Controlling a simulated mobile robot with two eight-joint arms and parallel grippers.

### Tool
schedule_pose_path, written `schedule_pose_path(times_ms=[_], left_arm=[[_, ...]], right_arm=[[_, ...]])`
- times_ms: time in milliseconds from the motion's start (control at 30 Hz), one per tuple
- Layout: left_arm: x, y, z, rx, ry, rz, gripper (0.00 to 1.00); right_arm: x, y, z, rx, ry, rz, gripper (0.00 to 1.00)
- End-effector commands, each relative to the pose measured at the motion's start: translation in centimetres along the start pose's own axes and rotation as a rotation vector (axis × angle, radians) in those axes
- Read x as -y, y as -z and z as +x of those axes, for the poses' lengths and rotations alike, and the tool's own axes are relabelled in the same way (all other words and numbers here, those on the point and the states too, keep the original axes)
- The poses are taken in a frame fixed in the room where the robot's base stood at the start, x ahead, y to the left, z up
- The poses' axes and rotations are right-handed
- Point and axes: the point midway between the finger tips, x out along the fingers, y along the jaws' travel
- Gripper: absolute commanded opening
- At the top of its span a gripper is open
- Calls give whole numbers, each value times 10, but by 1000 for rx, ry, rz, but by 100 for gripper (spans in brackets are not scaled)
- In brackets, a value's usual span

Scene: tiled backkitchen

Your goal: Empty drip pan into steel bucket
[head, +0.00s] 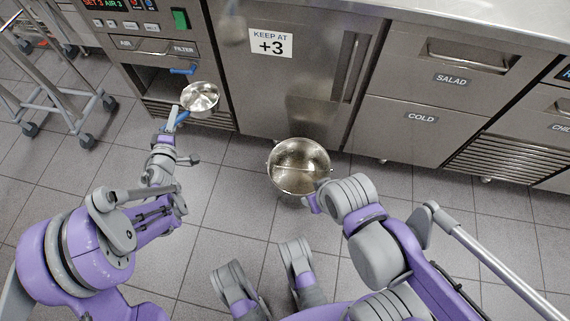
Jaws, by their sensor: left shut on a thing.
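The drip pan (201,96) is a small round steel pan with a blue handle, in front of the open bay at the left. My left gripper (171,127) is shut on the pan's handle and holds it off the floor. The pan looks roughly level; I cannot tell what is in it. The steel bucket (276,182) stands on the tiled floor right of the pan, apart from it, with a thin bail across its open top. My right gripper (312,202) is at the bucket's near right side. Its fingers are mostly hidden, so touch and opening are unclear.
A steel counter with a door marked KEEP AT +3 (270,43) and SALAD and COLD drawers (420,118) lines the back. The open bay (160,84) shows a blue part. A wheeled rack (62,100) stands at the left. The floor between pan and bucket is clear.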

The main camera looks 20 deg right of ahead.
Motion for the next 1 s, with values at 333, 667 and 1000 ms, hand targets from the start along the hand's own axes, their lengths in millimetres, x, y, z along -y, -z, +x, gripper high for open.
schedule_pose_path(times_ms=[333, 667, 1000], left_arm=[[66, -74, 52, 301, -95, 37, 0], [140, -142, 68, 538, -170, 67, 0], [206, -191, 64, 695, -220, 87, 0]], right_arm=[[0, -1, 8, 0, 0, 0, 50], [0, -2, 12, 0, 0, 0, 50], [0, -3, 15, -1, 0, 0, 50]])
